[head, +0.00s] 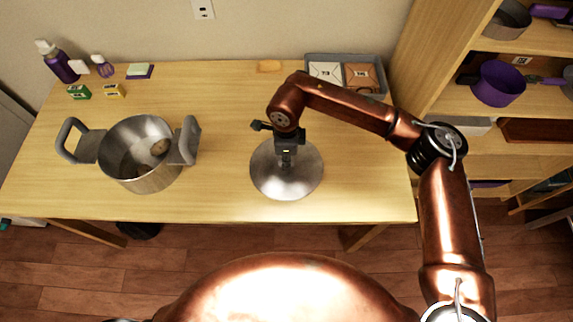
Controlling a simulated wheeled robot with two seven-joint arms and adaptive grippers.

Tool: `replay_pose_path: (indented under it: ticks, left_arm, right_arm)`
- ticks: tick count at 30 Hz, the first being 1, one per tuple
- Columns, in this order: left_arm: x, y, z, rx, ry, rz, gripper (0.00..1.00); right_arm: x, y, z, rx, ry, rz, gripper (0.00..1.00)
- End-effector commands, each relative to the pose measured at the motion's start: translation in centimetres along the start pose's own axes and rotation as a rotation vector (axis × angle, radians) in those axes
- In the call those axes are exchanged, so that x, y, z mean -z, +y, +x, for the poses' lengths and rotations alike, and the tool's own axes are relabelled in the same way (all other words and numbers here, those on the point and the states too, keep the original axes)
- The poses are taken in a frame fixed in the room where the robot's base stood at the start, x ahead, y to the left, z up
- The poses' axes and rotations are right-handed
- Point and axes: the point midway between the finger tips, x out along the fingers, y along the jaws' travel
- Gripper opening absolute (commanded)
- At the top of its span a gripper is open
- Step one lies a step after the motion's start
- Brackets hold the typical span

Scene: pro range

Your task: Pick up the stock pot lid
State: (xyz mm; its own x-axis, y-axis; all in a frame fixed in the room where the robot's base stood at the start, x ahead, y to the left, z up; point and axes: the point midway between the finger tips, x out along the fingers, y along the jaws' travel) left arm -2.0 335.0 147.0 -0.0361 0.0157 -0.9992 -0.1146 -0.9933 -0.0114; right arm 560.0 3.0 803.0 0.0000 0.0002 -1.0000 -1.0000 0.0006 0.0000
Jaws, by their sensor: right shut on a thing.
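The stock pot lid (287,183) is a round, shiny metal disc at the middle front of the wooden table. My right gripper (286,158) is directly above its centre, pointing down, and is shut on the lid. The lid's handle is hidden by the gripper. I cannot tell whether the lid touches the table or is slightly raised. The steel stock pot (145,180) stands open on the left of the table, with two large grey side handles and something small and brownish inside. My left gripper is not in view.
The wooden table (225,120) is clear between pot and lid. Bottles (60,66), small boxes (79,92) and a sponge (139,70) sit at the back left. A grey tray (377,92) with packets is at the back right. A shelf (440,90) with pans stands right.

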Motion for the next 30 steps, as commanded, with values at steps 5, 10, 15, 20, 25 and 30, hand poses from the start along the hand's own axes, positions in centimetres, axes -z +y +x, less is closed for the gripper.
replay_pose_path:
  ticks: [5,10,15,20,25,30]
  left_arm:
    - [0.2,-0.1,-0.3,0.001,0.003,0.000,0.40]
    - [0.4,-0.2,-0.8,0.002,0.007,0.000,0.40]
    - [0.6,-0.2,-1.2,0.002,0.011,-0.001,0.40]
    - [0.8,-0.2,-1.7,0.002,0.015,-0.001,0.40]
    - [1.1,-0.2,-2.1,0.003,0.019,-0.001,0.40]
    - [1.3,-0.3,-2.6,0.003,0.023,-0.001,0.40]
  right_arm:
    - [0.0,0.0,-0.5,0.001,0.000,0.000,0.00]
    - [0.0,0.0,-1.6,0.002,0.000,0.001,0.00]
    - [0.0,0.0,-2.5,0.002,0.000,0.001,0.00]
    - [0.0,0.0,-3.4,0.002,-0.001,0.001,0.00]
    - [0.0,0.0,-4.4,0.002,-0.001,0.001,0.00]
    - [0.0,0.0,-5.4,0.002,-0.001,0.001,0.00]
